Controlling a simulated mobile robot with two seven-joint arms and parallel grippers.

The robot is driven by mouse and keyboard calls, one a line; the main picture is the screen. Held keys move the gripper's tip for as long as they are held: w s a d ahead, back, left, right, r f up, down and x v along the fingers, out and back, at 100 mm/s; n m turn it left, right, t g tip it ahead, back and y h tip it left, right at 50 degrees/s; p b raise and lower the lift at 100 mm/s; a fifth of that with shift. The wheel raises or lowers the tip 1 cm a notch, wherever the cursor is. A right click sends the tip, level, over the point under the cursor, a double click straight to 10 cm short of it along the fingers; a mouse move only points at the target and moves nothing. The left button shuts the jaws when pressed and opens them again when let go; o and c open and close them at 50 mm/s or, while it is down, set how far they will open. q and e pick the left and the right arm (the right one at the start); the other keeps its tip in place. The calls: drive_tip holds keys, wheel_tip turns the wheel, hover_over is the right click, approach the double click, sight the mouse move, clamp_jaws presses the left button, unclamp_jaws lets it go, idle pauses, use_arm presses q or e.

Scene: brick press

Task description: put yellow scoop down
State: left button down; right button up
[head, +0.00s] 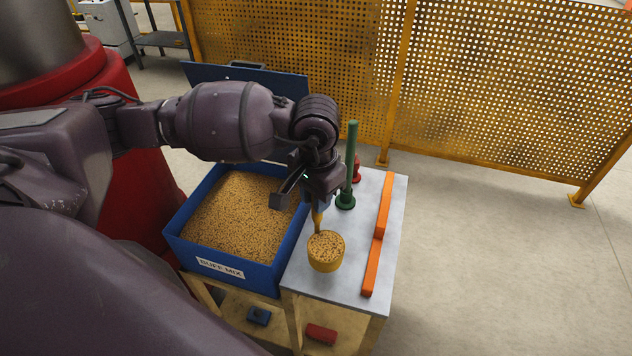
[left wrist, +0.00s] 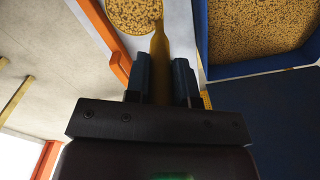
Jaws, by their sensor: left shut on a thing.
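The yellow scoop (head: 326,265) is at the front part of the grey tabletop, upright and full of buff granules. Its handle rises to my left gripper (head: 319,203), which is shut on it. In the left wrist view the yellow handle (left wrist: 159,60) lies between the two fingers of the left gripper (left wrist: 160,85), and the scoop's filled cup shows at the top. I cannot tell whether the scoop's base touches the tabletop (head: 350,283). My right gripper is not in view.
A blue bin (head: 228,275) labelled BUFF MIX, full of granules, stands left of the scoop. A green post tool (head: 346,200) and a red one (head: 357,170) stand behind. Orange bars (head: 376,255) line the right side. A yellow mesh fence (head: 500,90) stands behind.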

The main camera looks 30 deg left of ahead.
sight(316, 221)
use_arm(q)
drive_tip(key=shift+f, duration=2.3)
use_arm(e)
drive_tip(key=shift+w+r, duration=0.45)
use_arm(q)
drive_tip(key=shift+f, duration=0.15)
drive_tip(key=c, duration=1)
unclamp_jaws()
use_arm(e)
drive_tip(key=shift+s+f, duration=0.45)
use_arm(q)
drive_tip(key=shift+o, duration=0.2)
